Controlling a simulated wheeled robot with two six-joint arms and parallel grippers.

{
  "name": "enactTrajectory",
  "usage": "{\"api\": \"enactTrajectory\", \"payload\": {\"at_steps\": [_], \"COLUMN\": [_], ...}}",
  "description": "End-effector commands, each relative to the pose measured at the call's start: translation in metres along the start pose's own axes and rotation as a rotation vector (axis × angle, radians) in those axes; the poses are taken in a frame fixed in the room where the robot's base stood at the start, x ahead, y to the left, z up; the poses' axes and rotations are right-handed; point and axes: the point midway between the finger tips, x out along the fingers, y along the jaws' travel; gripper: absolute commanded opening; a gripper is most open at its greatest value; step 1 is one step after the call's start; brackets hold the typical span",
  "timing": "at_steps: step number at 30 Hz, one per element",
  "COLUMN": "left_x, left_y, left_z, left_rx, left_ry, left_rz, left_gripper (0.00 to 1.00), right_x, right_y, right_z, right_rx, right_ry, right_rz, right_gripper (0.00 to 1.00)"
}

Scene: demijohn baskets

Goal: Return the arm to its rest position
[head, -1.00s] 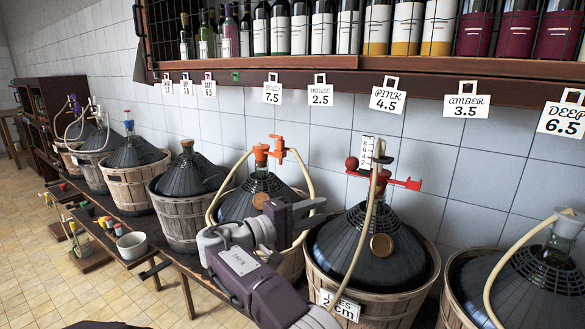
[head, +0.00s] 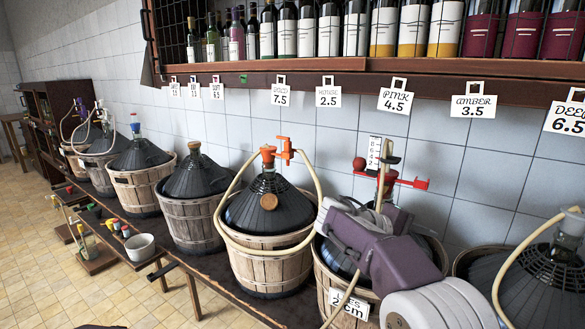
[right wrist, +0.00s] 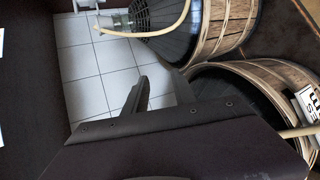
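My right arm (head: 405,265) reaches in from the lower right in the head view. In the head view the fingers are hidden or cannot be made out behind the arm links. My left gripper is not in view.
Several demijohns in wooden baskets stand along a dark bench. The orange-tapped demijohn (head: 268,205) with a hose is left of my arm. Price tags (head: 396,100) hang from the bottle shelf (head: 300,64) above.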

Motion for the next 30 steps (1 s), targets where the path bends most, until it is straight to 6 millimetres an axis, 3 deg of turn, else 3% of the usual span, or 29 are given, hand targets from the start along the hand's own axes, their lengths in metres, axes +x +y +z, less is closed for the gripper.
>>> {"api": "enactTrajectory", "payload": {"at_steps": [1,3,6,12,16,18,20,21,30], "left_x": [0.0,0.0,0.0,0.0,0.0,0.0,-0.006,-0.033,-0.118], "left_y": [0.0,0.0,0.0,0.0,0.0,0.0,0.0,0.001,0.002], "left_z": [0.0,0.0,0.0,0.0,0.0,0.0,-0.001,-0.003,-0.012], "left_rx": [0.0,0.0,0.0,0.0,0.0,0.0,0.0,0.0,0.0], "left_ry": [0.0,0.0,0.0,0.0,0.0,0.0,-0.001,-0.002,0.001], "left_rz": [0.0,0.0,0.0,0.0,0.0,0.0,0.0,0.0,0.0], "left_gripper": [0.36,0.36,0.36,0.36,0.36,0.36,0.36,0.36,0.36], "right_x": [0.018,0.036,0.037,0.003,-0.027,-0.039,-0.041,-0.052,-0.087], "right_y": [-0.024,-0.076,-0.153,-0.27,-0.329,-0.353,-0.34,-0.316,-0.239], "right_z": [0.021,0.052,0.091,0.143,0.162,0.162,0.135,0.141,0.152], "right_rx": [-0.023,-0.045,-0.025,0.114,0.238,0.351,0.446,0.435,0.429], "right_ry": [-0.011,-0.011,-0.008,-0.023,-0.049,-0.056,0.024,0.016,0.014], "right_rz": [-0.1,-0.285,-0.536,-0.907,-1.081,-1.154,-1.157,-1.157,-1.156], "right_gripper": [0.32,0.32,0.32,0.32,0.32,0.32,0.32,0.32,0.32]}}
